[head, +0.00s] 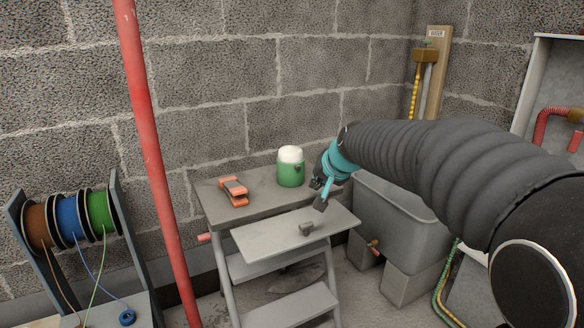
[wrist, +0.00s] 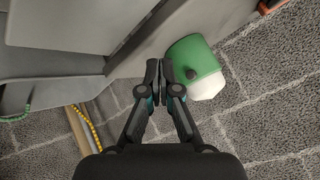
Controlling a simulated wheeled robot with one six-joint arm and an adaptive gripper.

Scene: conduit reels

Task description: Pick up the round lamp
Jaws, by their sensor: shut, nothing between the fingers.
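The round lamp (head: 290,172) has a green body and a white domed top. It stands upright near the back of the stepladder's grey top platform (head: 252,200). My gripper (head: 319,195) is just right of the lamp in the head view, reaching down over the platform's right side. In the wrist view the lamp (wrist: 190,62) lies right of the fingertips (wrist: 165,70), with a dark knob on its green side. The fingers are shut together with nothing between them. The lamp is outside them; whether a finger touches it I cannot tell.
An orange and grey tool (head: 233,191) lies left of the lamp. A small dark piece (head: 307,228) lies on the lower step (head: 270,242). A grey tank (head: 405,215) stands on the right, a red pipe (head: 150,150) on the left, and cable reels (head: 70,220) beyond it.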

